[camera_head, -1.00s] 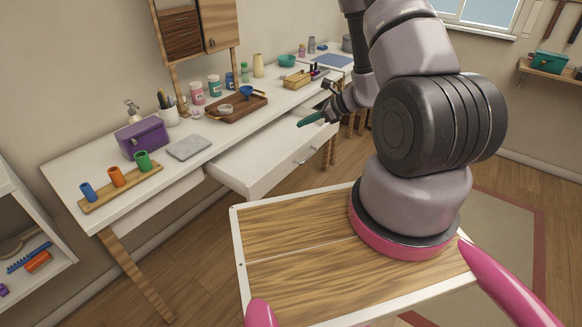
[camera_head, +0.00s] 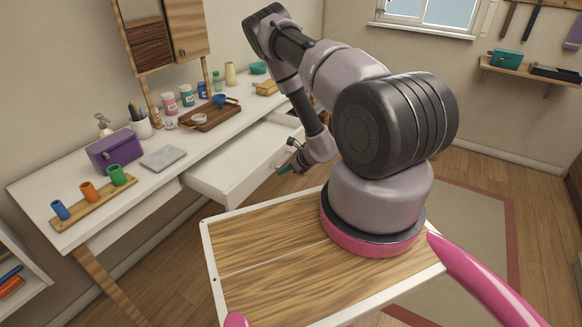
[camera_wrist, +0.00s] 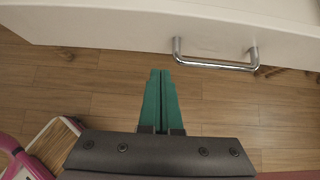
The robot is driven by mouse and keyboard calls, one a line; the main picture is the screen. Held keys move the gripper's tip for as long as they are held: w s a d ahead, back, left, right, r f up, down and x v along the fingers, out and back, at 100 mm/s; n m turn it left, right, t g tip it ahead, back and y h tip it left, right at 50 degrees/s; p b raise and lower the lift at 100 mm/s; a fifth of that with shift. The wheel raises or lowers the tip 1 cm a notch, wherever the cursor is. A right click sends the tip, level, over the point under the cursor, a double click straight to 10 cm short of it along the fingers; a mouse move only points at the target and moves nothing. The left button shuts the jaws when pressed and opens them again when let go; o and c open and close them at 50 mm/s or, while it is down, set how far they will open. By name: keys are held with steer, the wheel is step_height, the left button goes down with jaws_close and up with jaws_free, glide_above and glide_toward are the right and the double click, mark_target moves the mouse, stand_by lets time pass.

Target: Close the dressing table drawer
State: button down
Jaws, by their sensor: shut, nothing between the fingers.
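The dressing table (camera_head: 140,205) is white with wooden legs and stands along the left wall. Its white drawer (camera_head: 236,166) is pulled out toward me in the head view. In the wrist view the drawer front (camera_wrist: 110,27) crosses the top, with a silver bar handle (camera_wrist: 215,63). My gripper (camera_head: 284,170) is in front of the drawer front, near its handle. In the wrist view its green fingers (camera_wrist: 160,75) are together and empty, pointing at the drawer front to the left of the handle, with a small gap visible.
On the tabletop are a purple box (camera_head: 114,150), a grey slab (camera_head: 163,158), a cup rack (camera_head: 95,200) and a wooden tray (camera_head: 209,117). Wooden floor (camera_head: 170,255) is open below. A wall shelf (camera_head: 530,72) is at the right.

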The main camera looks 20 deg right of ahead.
mark_target(268, 171)
steer(key=shift+w+a+f, duration=0.15)
steer(key=shift+w+a, duration=0.55)
steer(key=shift+w, duration=0.25)
steer(key=shift+w+a+f, duration=0.1)
steer(key=shift+w+a, duration=0.55)
steer(key=shift+w, duration=0.25)
